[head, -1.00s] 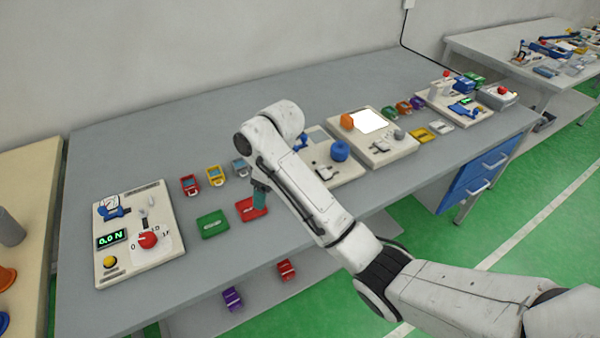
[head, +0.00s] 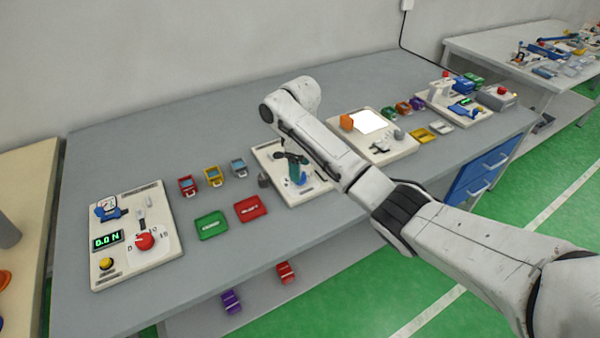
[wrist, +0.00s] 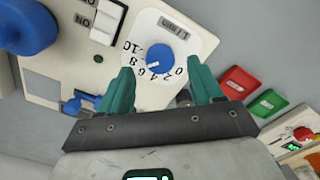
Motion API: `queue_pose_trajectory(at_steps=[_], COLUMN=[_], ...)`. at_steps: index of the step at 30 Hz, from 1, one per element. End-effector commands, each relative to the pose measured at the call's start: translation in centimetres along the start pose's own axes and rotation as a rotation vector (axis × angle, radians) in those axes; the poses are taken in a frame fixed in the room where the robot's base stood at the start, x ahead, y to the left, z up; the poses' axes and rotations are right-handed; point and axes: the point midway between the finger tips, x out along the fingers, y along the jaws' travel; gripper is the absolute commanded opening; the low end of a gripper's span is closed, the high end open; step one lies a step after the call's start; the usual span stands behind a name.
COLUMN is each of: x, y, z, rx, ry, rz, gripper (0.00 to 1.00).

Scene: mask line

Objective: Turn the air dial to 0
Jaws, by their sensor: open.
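The air dial (wrist: 160,65) is a round blue knob on a white plate with a scale from 0 to 10 and a label that seems to read l/min. Its white pointer mark seems to point near 4 to 6; the exact reading is hard to tell. My gripper (wrist: 163,78) is open, its two teal fingers on either side of the dial in the picture, with no visible contact. In the head view my gripper (head: 294,172) is over the middle board (head: 268,152), and my arm hides part of that board.
A large blue knob (wrist: 25,25) and white switches (wrist: 100,18) share the board. Red (head: 253,208) and green (head: 211,224) trays lie to its left. Further left, a panel (head: 155,190) has a red knob (head: 145,241). Bare tabletop lies in front of the middle board.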

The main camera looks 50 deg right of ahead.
Motion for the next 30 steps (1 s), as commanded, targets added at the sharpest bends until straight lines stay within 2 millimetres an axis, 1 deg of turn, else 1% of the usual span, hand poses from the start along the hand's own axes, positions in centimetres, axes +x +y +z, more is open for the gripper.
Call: queue_pose_trajectory(at_steps=[1, 3, 7, 11, 18, 30], x=[0.8, 1.6, 2.6, 3.1, 3.1, 3.1], y=[0.0, 0.0, 0.0, 0.0, 0.0, 0.0], z=[0.1, 0.1, 0.0, 0.0, 0.0, 0.0], rx=[0.001, 0.001, 0.001, 0.001, 0.0, 0.0], ry=[-0.002, -0.002, 0.0, 0.001, 0.001, 0.001], rz=[-0.001, -0.001, 0.0, 0.0, 0.0, 0.0], gripper=[0.65, 0.65, 0.65, 0.65, 0.64, 0.26])
